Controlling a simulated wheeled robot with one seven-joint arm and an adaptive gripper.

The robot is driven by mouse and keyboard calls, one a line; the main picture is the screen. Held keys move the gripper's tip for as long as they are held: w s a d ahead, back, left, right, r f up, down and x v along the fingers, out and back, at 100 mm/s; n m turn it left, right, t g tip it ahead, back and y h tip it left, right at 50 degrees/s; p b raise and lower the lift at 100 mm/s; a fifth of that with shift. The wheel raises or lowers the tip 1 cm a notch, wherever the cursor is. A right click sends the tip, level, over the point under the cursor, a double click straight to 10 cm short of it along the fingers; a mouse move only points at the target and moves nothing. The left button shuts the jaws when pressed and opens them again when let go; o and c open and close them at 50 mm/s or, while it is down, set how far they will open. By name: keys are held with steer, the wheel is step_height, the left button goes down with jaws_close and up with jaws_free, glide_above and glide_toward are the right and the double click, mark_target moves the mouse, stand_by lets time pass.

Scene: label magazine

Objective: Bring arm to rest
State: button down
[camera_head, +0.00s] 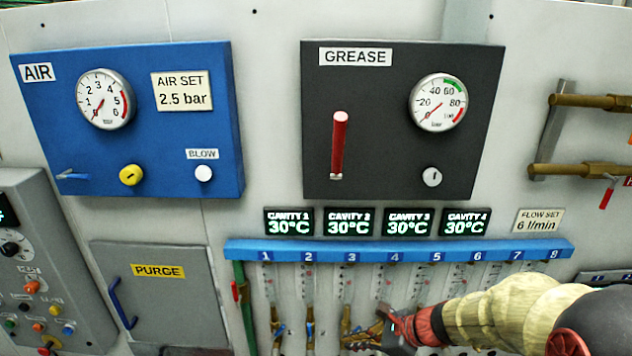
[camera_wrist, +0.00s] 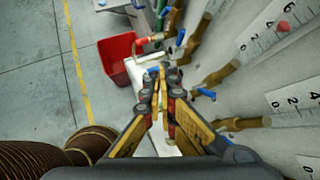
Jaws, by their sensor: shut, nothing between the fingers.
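My gripper (camera_head: 364,338) is at the lower middle of the head view, in front of the lower ends of the flow tubes under the numbered blue rail (camera_head: 400,250). My arm reaches in from the lower right. In the wrist view my gripper (camera_wrist: 160,82) has its yellow and black fingers together at the tips, with nothing held. A brass valve with a blue handle (camera_wrist: 204,93) is just right of the fingers; I cannot tell whether they touch.
Graduated flow tubes (camera_wrist: 290,102) line the wall at right in the wrist view. A red bin (camera_wrist: 118,60) is beyond the fingers at left, with open grey floor (camera_wrist: 35,90) beside it. The purge door (camera_head: 165,295) has a blue handle at lower left.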

steer(key=s+d+r+n+h+b, duration=0.1)
steer(key=s+d+n+h+b, duration=0.3)
steer(key=s+n+b, duration=0.3)
steer(key=s+d+r+n+t+h+b, duration=0.1)
steer(key=s+d+n+h+b, duration=0.2)
steer(key=s+n, duration=1.1)
steer(key=s+d+b, duration=0.1)
steer(key=d+b, duration=0.1)
steer(key=b, duration=0.3)
steer(key=shift+n+h, duration=0.3)
steer(key=shift+h, duration=0.1)
